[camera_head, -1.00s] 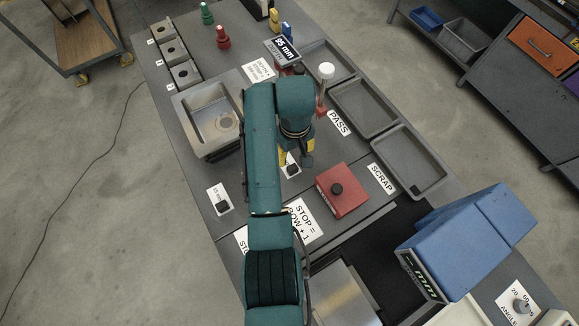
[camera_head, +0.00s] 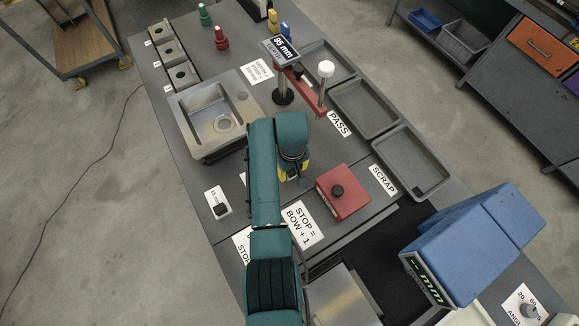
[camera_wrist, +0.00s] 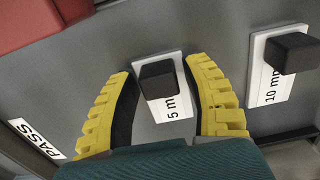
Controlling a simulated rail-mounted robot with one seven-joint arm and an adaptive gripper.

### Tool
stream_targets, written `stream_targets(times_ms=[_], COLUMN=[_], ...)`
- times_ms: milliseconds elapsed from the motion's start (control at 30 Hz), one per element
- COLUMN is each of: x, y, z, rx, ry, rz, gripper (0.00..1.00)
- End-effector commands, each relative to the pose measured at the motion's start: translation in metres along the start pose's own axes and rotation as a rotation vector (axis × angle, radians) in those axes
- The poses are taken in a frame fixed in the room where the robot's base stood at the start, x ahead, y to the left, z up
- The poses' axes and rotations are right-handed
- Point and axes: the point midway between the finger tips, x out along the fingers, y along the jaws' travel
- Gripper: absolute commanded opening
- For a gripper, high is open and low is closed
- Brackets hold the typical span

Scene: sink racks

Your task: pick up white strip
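A white strip marked "5 m…" (camera_wrist: 172,108) with a black block knob (camera_wrist: 158,79) lies on the grey table in the wrist view. My gripper (camera_wrist: 159,66) is open, its yellow fingers on either side of this strip with gaps between. A second white strip marked "10 m…" (camera_wrist: 265,85) with a black knob lies to the right, outside the fingers. In the head view, my gripper (camera_head: 292,178) is over the table left of the red box, and the strip beneath it is hidden. Another white strip (camera_head: 217,203) with a black knob lies to the left.
A red box (camera_head: 343,191) with a black knob stands close right of my gripper. A metal basin (camera_head: 212,117) is at upper left. A gauge stand (camera_head: 283,92), a red bar and grey trays (camera_head: 410,160) stand behind and to the right.

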Motion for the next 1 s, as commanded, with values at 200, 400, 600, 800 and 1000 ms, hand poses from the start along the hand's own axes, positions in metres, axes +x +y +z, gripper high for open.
stream_targets(times_ms=[200,400,600,800,1000], x=[0.000,0.000,0.001,-0.026,-0.074], y=[0.000,0.000,0.000,0.000,0.000], z=[0.000,0.000,0.000,-0.001,-0.001], rx=[0.000,0.000,0.000,0.000,0.000], ry=[0.000,-0.001,-0.001,0.003,0.003], rz=[0.000,-0.001,-0.001,0.001,0.001], gripper=[0.05,0.00,0.00,0.00,0.00])
